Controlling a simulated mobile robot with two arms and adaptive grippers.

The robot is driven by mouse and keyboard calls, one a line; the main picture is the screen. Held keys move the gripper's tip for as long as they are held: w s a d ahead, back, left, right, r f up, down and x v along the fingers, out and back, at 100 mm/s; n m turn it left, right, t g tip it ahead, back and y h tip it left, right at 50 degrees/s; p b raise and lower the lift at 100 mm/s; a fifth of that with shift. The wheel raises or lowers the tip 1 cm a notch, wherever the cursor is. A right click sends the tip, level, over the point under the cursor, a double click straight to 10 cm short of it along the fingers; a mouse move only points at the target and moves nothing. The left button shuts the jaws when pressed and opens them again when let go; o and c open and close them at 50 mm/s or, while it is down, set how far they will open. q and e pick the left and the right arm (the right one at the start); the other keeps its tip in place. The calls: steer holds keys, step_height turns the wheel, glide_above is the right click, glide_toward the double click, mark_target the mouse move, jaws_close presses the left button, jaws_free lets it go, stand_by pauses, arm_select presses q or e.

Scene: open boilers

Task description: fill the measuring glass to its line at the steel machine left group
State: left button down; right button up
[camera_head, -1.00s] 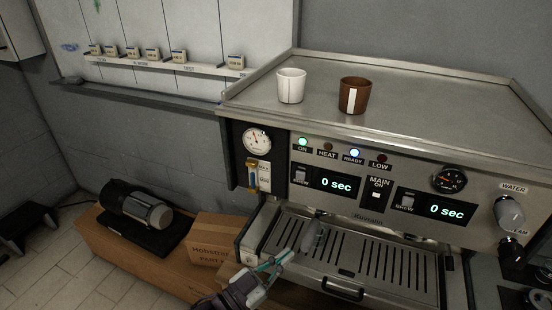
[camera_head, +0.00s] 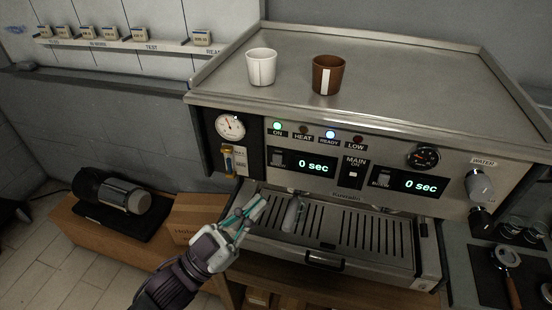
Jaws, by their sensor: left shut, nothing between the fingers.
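The steel machine (camera_head: 404,82) fills the middle and right. Its left group has a BREW switch (camera_head: 277,159) and a display (camera_head: 311,166) reading 0 sec. A small greyish, see-through upright shape (camera_head: 293,214), which looks like the measuring glass, is at the left part of the drip tray (camera_head: 378,262). Its line and any liquid are too small to tell. My left gripper (camera_head: 251,208) is shut and empty, its teal fingers at the tray's left end, left of the glass and apart from it in the picture. My right gripper is out of view.
A white cup (camera_head: 261,67) and a brown cup (camera_head: 328,75) stand on the machine top. The ON and READY lamps are lit. A cardboard box (camera_head: 186,216) and a dark motor-like unit (camera_head: 115,192) sit low at left. A portafilter (camera_head: 508,265) lies at right.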

mark_target(278, 159)
arm_select(q)
steer(key=w+d+b, duration=0.2)
steer(key=w, duration=0.6)
steer(key=shift+w+d, duration=0.15)
steer(key=shift+d, duration=0.2)
stand_by(0.3)
steer(key=shift+w, duration=0.1)
stand_by(0.8)
steer(key=shift+w+d, duration=0.1)
steer(key=shift+w, duration=0.2)
steer(key=shift+w+d+b, duration=0.15)
steer(key=shift+w+b, duration=0.25)
steer(key=shift+w, duration=0.05)
stand_by(0.6)
steer(key=shift+s, duration=0.15)
stand_by(0.5)
steer(key=shift+s+a+p, duration=0.3)
steer(key=shift+s+p, duration=0.05)
steer(key=shift+s, duration=0.35)
steer(key=shift+s, duration=0.1)
